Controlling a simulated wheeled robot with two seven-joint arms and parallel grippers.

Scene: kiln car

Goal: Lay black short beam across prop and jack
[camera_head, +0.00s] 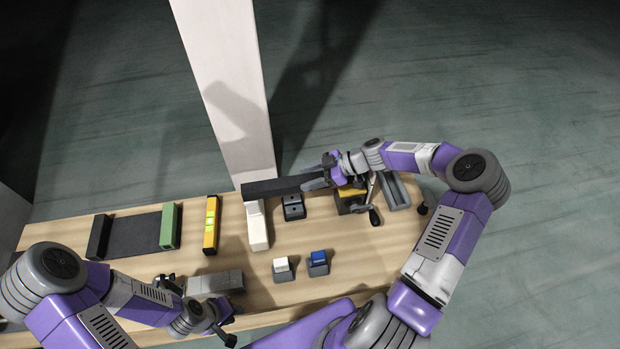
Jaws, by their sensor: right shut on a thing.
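My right gripper (318,179) is shut on the black short beam (272,188), near the beam's right end. The beam lies roughly level, pointing left across the back of the table. Its left end is over the top of the white prop (258,230); I cannot tell whether they touch. The jack (350,201), yellow and dark with a crank handle, stands to the right, partly hidden by my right gripper and wrist. My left gripper (230,321) is low at the table's front, its fingers apart, with nothing seen between them.
The wooden table (330,235) holds a grey block (215,282), a yellow level (211,225), a green bar (170,226), a black bar (99,237), a dark fixture (293,207), a grey channel (395,192), and small white (281,265) and blue (318,257) blocks. A tall white column (228,90) stands behind.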

